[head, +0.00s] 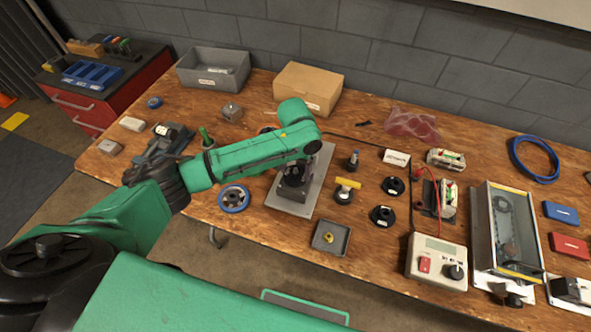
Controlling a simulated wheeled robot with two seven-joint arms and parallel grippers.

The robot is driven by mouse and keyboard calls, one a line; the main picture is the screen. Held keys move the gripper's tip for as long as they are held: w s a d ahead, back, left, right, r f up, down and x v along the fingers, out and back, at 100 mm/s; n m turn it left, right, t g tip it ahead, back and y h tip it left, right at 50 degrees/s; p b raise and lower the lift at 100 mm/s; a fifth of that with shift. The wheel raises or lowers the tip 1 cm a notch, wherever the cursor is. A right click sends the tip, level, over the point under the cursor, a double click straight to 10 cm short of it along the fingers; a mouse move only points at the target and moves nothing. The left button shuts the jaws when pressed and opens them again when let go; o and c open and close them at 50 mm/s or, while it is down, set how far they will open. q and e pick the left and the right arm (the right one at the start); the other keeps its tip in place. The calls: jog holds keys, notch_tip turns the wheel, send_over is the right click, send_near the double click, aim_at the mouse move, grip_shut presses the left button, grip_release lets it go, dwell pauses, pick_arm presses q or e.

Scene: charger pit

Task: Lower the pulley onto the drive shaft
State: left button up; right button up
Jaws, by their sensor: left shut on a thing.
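My left gripper (294,178) points down over a grey plate (322,164) near the middle of the bench. It is shut on a dark part, apparently the pulley (292,192), mostly hidden by the gripper and wrist. The drive shaft is not clearly visible; the gripper and arm cover the plate's middle. I cannot tell whether the pulley touches the shaft. My right gripper is not in view.
A blue-rimmed wheel (234,198) lies left of the plate. A cardboard box (308,88) and grey bin (213,68) stand behind.

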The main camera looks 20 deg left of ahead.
pick_arm(q)
jog(key=shift+f, duration=0.15)
jog(key=o, duration=1.4)
notch_tip(320, 180, up, 14)
jog(key=shift+r+b, duration=0.25)
jog(key=shift+b, duration=0.1)
